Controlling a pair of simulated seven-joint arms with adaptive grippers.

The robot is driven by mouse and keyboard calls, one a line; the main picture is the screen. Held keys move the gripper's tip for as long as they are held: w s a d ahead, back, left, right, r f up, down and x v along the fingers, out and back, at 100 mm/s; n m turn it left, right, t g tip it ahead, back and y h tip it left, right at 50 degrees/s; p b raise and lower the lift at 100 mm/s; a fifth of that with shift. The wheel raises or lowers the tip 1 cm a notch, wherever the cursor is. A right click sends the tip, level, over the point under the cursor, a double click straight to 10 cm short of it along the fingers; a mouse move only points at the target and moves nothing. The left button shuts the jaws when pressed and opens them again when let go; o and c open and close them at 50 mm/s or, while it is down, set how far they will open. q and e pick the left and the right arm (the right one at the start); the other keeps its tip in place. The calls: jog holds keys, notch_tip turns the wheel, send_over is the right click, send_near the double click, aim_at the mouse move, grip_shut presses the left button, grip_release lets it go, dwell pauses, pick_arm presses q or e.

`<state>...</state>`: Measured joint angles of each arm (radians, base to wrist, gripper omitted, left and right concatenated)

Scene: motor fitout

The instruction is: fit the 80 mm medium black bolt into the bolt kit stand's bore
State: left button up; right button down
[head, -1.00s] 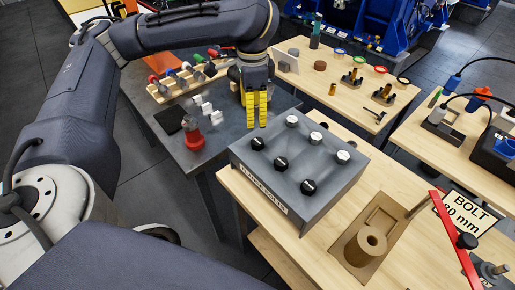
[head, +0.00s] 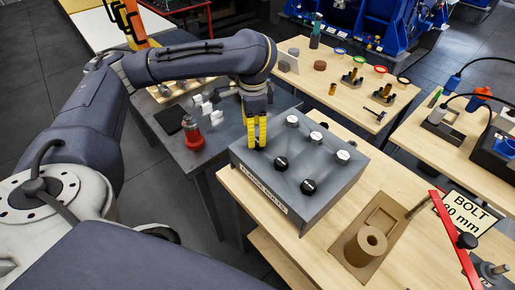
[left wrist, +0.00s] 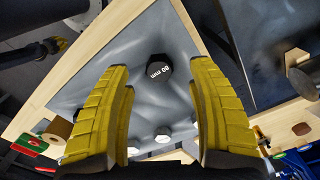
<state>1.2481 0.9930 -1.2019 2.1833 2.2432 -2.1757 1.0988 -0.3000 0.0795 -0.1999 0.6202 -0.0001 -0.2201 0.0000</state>
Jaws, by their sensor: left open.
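A black hex bolt head marked "80 mm" (left wrist: 159,67) stands in the grey bolt block (head: 330,190). In the left wrist view it lies between the yellow fingers of my left gripper (left wrist: 158,80), which are spread with a gap on both sides. In the head view my left gripper (head: 256,143) points down over the block's back left corner and hides that bolt head. Two other black bolt heads, one nearer (head: 308,186) and one in the middle (head: 281,163), show beside it. A brown cylinder with a round bore (head: 366,248) stands in a brown tray (head: 386,215). My right gripper is out of view.
White bolt heads (head: 315,137) form a second row on the block. A sign reading "BOLT" and 80 mm (head: 468,212) and a red bar (head: 450,232) stand at the right. A red part (head: 193,136) stands on the dark table at the left.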

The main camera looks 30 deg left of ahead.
pick_arm(q)
jog(key=shift+f, duration=2.4)
jog(key=shift+s, duration=0.1)
grip_shut()
